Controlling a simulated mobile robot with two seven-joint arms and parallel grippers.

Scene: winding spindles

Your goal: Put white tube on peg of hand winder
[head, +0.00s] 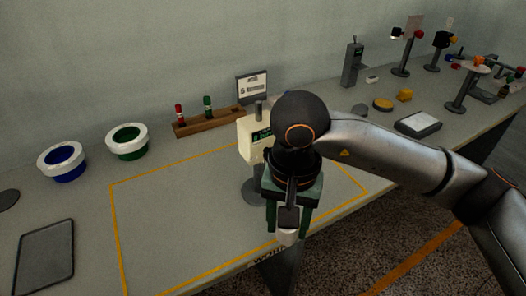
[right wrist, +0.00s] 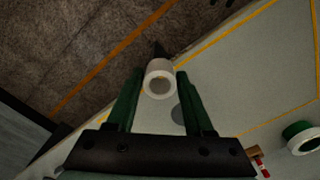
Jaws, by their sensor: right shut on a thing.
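My right gripper (head: 288,230) points down near the table's front edge in the head view. It is shut on the white tube (head: 287,238), whose lower end shows between the green fingers. In the right wrist view the white tube (right wrist: 160,80) sits between the fingertips, its round open end facing the camera. The hand winder appears to be the cream box (head: 252,135) on a grey stand, with a grey peg (head: 258,110) on top. It stands behind the gripper, partly hidden by my right arm. The left gripper is not in view.
A yellow outline (head: 150,180) marks mostly free table around the winder. A dark tablet (head: 45,258) lies front left.

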